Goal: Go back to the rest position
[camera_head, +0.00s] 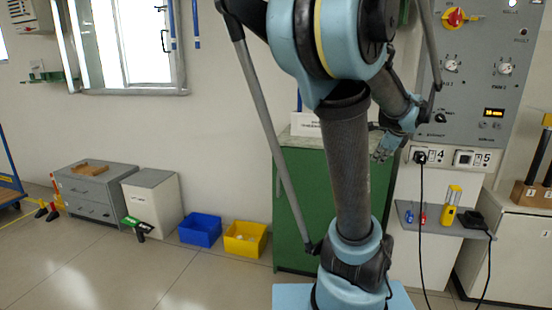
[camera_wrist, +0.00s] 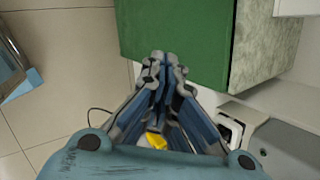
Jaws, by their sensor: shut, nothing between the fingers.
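The green cabinet (camera_head: 300,205) stands behind my arm. It also shows beyond the fingertips in the wrist view (camera_wrist: 180,35). A small yellow thing (camera_wrist: 155,140) shows between the finger links.
The control panel (camera_head: 480,70) is at the right, above a grey shelf (camera_head: 440,224) with a yellow tool and a black charger. Cables hang there. A white cabinet (camera_head: 510,250) stands far right. A blue bin (camera_head: 200,230) and a yellow bin (camera_head: 245,240) sit on the floor at left.

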